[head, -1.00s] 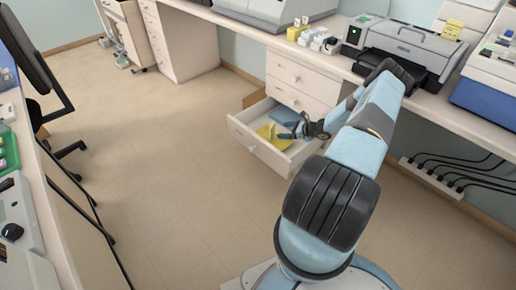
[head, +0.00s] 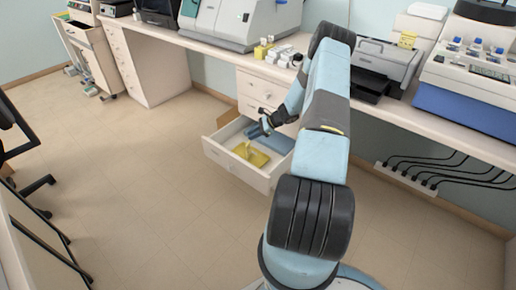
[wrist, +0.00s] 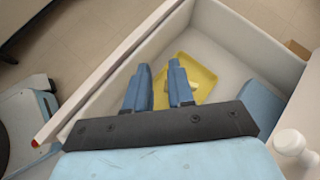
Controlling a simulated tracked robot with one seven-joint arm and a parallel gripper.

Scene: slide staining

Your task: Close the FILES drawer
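A white drawer (head: 235,172) at the bottom of the cabinet under the bench stands pulled out. No label on it is readable. It holds a yellow tray (head: 250,155) with a small pale thing on it, and a blue item (head: 262,135) towards the back. My gripper (head: 262,118) is above the back part of the open drawer. In the wrist view its blue fingers (wrist: 159,68) are apart with nothing held between them, pointing down over the drawer. The yellow tray (wrist: 198,72) lies below them. The drawer's outer front face and handle are hidden in the wrist view.
Shut drawers (head: 260,88) with round knobs sit above the open one; a white knob (wrist: 291,143) is close to my gripper. A printer (head: 385,65) and other devices stand on the bench. The floor (head: 130,160) left of the drawer is clear.

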